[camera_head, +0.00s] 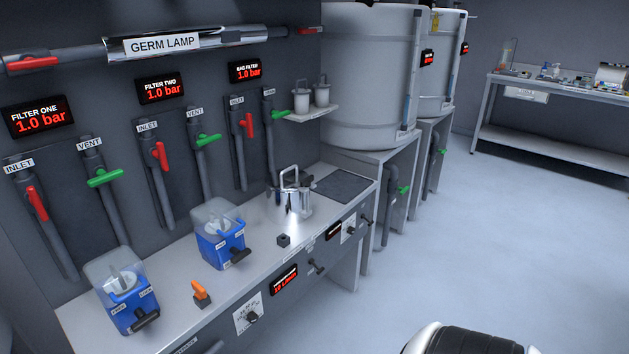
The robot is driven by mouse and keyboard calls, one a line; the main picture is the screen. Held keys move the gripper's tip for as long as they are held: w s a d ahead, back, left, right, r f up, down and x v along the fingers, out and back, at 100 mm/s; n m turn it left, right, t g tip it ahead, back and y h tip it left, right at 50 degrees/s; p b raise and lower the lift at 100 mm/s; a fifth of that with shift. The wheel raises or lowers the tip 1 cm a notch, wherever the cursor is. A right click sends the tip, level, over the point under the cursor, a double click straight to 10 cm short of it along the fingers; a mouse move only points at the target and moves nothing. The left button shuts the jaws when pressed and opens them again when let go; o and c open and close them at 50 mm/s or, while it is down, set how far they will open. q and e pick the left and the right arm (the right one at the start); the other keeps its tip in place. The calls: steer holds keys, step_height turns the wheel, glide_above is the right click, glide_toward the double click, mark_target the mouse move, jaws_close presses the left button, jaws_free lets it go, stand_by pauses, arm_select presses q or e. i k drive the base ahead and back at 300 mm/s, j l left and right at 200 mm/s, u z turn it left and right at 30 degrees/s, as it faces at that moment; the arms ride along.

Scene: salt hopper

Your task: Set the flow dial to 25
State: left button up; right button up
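Two dials are set in the front panel of the bench. The farther dial (350,230) has a similar plate, beside another red display (334,231) that I cannot read. The scale figures and knob pointers are too small to read, so I cannot tell for certain which is the flow dial. Neither of my grippers is in view.
The grey bench (180,326) carries two blue filter housings (222,241) (128,302), an orange-handled switch (201,293) and a steel vessel (294,195). Black handles stick out of the front panel. White tanks (368,80) stand beyond. The floor (480,230) to the right is clear.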

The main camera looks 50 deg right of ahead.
mark_target(253, 317)
steer(key=z, duration=1.5)
